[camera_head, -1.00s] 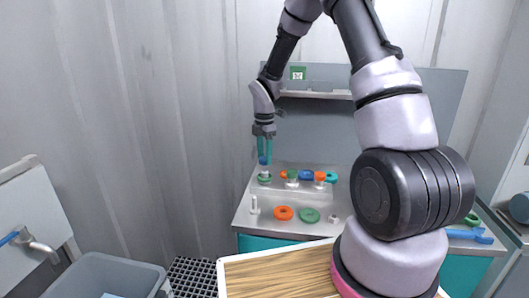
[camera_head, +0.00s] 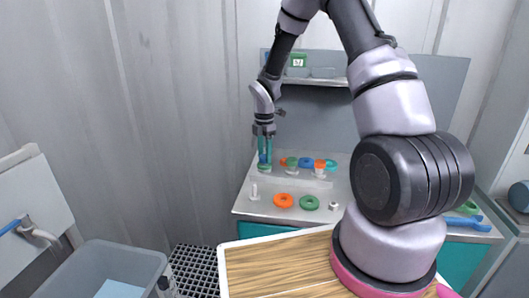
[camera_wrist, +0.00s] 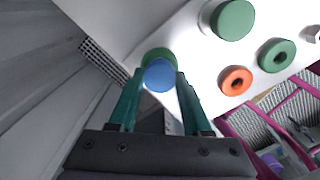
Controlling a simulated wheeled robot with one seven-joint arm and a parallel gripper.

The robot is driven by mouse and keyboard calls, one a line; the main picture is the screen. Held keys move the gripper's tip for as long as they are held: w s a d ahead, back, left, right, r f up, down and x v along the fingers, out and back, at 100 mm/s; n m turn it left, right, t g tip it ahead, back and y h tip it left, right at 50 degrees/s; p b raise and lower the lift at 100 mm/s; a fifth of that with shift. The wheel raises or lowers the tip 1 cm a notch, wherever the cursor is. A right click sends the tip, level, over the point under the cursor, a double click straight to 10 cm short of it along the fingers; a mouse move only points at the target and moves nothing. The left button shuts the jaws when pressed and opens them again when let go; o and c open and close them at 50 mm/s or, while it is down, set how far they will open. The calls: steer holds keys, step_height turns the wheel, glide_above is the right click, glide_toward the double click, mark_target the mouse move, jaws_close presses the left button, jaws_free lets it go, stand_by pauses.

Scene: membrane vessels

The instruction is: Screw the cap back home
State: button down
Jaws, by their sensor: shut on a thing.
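My gripper (camera_head: 264,160) is at the back left of the bench, pointing down, its teal fingers on either side of a small blue cap. In the wrist view the round blue cap (camera_wrist: 159,75) sits between the fingertips of my gripper (camera_wrist: 160,82), and they are shut on it. A green ring or collar (camera_wrist: 155,53) shows just behind the cap. The vessel under the cap is mostly hidden by the fingers and the cap. I cannot tell whether the cap touches its thread.
To the right stand white vessels with a green top (camera_head: 292,162) and an orange top (camera_head: 320,165). An orange ring (camera_head: 283,201), a green ring (camera_head: 309,203), a white peg (camera_head: 254,192) and a nut (camera_head: 333,206) are at the front. A shelf (camera_head: 312,80) hangs behind.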

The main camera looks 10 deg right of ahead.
steer(key=m, duration=0.9)
steer(key=shift+m, duration=0.3)
steer(key=m, duration=0.5)
steer(key=shift+m, duration=0.3)
steer(key=m, duration=0.4)
steer(key=shift+m, duration=0.4)
steer(key=shift+c, duration=1.4)
jaws_free()
